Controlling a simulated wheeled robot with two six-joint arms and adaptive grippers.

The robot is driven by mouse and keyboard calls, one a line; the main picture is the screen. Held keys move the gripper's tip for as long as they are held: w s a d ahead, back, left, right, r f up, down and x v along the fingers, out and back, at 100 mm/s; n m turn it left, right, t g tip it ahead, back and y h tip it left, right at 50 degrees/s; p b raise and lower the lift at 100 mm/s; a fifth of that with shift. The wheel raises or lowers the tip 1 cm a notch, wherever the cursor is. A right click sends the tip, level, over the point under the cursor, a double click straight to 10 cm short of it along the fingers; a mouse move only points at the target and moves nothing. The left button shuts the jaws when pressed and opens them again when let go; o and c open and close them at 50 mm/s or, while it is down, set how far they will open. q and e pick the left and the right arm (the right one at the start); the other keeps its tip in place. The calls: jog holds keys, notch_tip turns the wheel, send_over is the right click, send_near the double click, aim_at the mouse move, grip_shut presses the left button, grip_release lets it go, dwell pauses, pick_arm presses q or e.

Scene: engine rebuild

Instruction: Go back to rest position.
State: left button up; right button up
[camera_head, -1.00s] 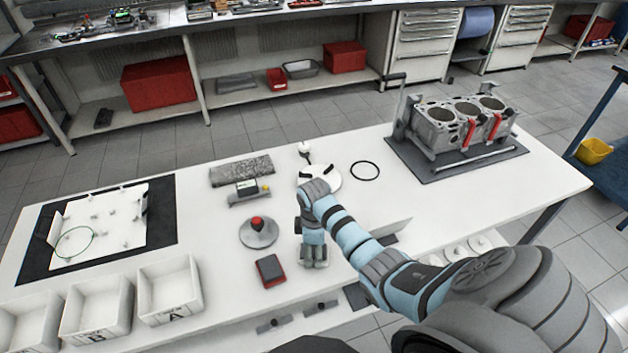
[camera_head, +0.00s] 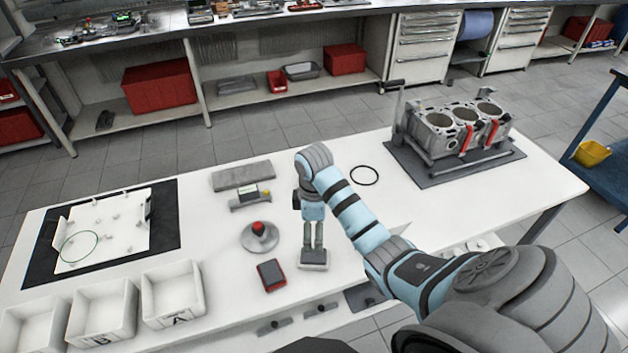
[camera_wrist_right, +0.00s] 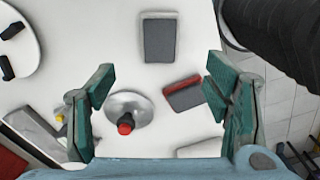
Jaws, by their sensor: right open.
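My right gripper (camera_head: 313,247) points down over the white table (camera_head: 225,215) in the head view. It is open and empty, and its two fingers show apart in the right wrist view (camera_wrist_right: 165,110). A grey block (camera_head: 313,259) lies beneath it in the head view; the wrist view shows this block (camera_wrist_right: 158,38) lying free on the table. My left gripper is not in view.
A red-knobbed round base (camera_head: 260,238) and a red-edged block (camera_head: 271,275) lie left of my right gripper. White bins (camera_head: 172,293) line the near left. An engine block (camera_head: 458,128) stands at the right. A black ring (camera_head: 364,175) lies behind my arm.

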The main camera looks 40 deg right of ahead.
jog(key=shift+r, duration=0.35)
jog(key=shift+f, duration=0.1)
